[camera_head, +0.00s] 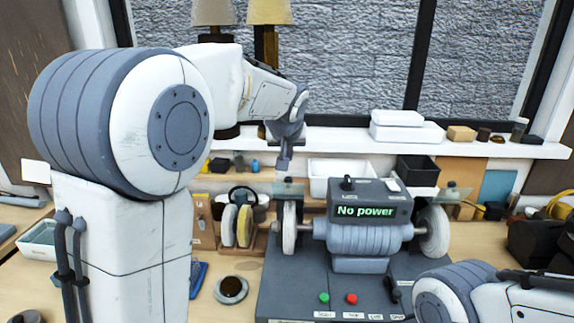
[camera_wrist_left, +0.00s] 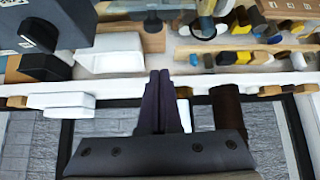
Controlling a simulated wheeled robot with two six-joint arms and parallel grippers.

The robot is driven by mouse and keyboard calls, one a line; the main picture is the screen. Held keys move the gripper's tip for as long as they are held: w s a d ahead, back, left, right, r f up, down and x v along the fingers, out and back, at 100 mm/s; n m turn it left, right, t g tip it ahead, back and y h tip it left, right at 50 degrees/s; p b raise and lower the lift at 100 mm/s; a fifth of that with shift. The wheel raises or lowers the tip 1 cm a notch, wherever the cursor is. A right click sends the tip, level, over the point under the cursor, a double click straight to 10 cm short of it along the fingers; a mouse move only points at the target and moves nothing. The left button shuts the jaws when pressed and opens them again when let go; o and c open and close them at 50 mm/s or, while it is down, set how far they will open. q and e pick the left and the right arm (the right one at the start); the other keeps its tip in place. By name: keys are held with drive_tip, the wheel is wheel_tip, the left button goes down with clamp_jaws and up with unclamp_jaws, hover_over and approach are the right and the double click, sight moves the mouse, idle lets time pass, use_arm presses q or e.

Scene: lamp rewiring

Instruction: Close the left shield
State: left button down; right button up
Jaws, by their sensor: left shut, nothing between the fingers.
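The bench grinder (camera_head: 365,238) stands on a dark grey base, and its display reads "No power". The left shield (camera_head: 288,188) is a small, see-through pane at the top of the left grinding wheel (camera_head: 290,228). It is partly hard to make out, and I cannot tell its exact angle. My left gripper (camera_head: 284,166) is shut and empty, pointing down just above the left shield, apparently apart from it. In the left wrist view its dark fingers (camera_wrist_left: 159,76) are together. A similar right shield (camera_head: 456,193) is by the right wheel (camera_head: 434,230). My right gripper is out of view.
Behind the grinder, a white bin (camera_head: 332,170) and a black bin (camera_head: 417,170) stand below a white shelf (camera_head: 350,143). Spare wheels (camera_head: 237,225) stand on a wooden rack to the left. Green (camera_head: 324,298) and red (camera_head: 351,299) buttons are on the base. A round dark-topped cup (camera_head: 231,289) is beside it.

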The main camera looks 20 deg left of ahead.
sight(288, 191)
use_arm(q)
drive_tip(key=f, duration=0.1)
drive_tip(key=s+f, duration=0.1)
drive_tip(key=p, duration=0.1)
drive_tip(key=shift+s+d+f, duration=0.15)
drive_tip(key=shift+d+f, duration=0.15)
drive_tip(key=shift+f, duration=0.1)
drive_tip(key=shift+s+d+f, duration=0.15)
drive_tip(key=shift+s+f, duration=0.15)
drive_tip(key=shift+s, duration=0.15)
